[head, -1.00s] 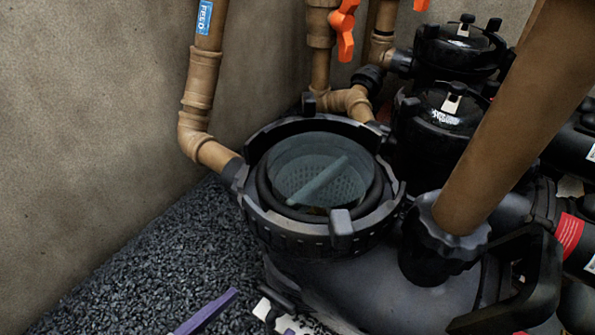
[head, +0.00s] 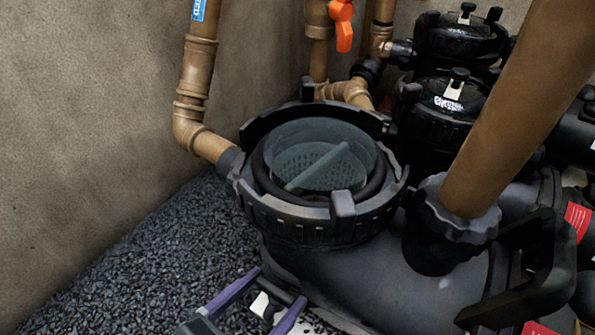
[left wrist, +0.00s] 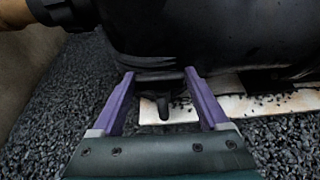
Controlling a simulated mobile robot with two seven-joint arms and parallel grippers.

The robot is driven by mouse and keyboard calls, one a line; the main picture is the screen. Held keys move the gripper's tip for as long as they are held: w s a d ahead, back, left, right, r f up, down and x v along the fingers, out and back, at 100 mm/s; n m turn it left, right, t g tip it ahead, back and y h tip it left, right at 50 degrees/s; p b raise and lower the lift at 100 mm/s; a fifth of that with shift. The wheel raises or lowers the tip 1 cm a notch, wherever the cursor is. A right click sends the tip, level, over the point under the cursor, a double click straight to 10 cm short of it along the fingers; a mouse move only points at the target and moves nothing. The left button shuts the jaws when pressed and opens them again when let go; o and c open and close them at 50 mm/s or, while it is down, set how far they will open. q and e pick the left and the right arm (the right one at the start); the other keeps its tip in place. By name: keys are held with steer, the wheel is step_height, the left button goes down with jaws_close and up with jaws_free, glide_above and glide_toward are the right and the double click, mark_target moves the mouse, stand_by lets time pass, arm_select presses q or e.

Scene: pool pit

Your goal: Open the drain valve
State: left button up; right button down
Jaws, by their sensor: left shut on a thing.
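The drain valve (head: 286,294) looks like a small dark T-shaped fitting low on the pump body, above the gravel. It also shows in the left wrist view (left wrist: 163,107), with a stub pointing down between my fingers. My left gripper (head: 280,284) comes in from the bottom of the head view, with purple fingers on both sides of the valve. In the left wrist view the gripper (left wrist: 158,78) is shut on the valve's dark crossbar. The fingers hide the bar's ends. My right gripper is not in view.
The grey pump (head: 345,270) with its open strainer basket (head: 325,160) stands just beyond the gripper. A brown pipe (head: 520,110) rises at the right. Orange valve handles (head: 342,25) are at the back. Gravel (head: 130,265) lies clear at the left.

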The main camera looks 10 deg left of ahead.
arm_select(q)
steer(key=c, duration=0.6)
steer(key=shift+o, duration=0.2)
steer(key=n+y, duration=0.2)
steer(key=y, duration=0.1)
steer(key=shift+d+n+t, duration=0.3)
steer(key=shift+n, duration=0.1)
steer(key=shift+n+y, duration=0.9)
steer(key=shift+y, duration=0.3)
steer(key=o, duration=1.2)
steer(key=shift+o, duration=0.2)
steer(key=shift+s, duration=0.1)
steer(key=shift+s+r+p, duration=0.25)
steer(key=shift+p, duration=0.05)
steer(key=p+v, duration=0.4)
steer(key=v, duration=0.5)
